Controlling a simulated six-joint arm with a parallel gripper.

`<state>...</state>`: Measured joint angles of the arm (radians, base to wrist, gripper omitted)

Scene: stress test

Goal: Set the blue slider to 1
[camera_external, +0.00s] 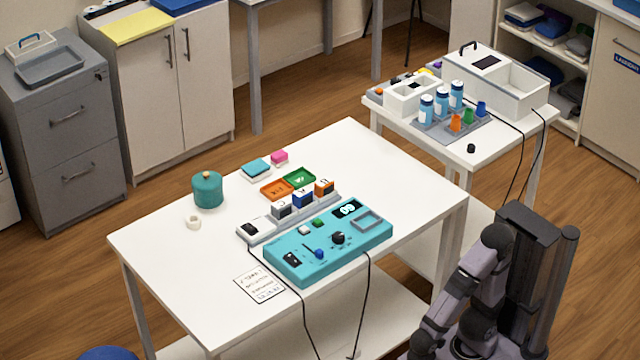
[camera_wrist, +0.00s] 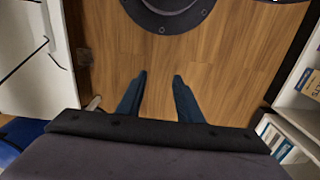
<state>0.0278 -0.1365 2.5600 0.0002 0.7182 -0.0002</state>
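The blue slider (camera_external: 319,253) is a small blue knob on the front part of a turquoise control panel (camera_external: 300,272), which lies on the white table. Any number marks beside the slider are too small to read. My gripper shows in the wrist view (camera_wrist: 156,92) with its two dark blue fingers apart and nothing between them. It points at the wooden floor, away from the panel. In the external view my arm is folded at the lower right, and the gripper itself cannot be made out there.
The panel also bears a black dial (camera_external: 338,238), a switch (camera_external: 291,259) and a small display (camera_external: 347,208). Behind it stands a grey rack (camera_external: 262,231) with several coloured blocks. A teal pot (camera_external: 207,189) and a paper note (camera_external: 259,284) lie left. Black cables hang over the front edge.

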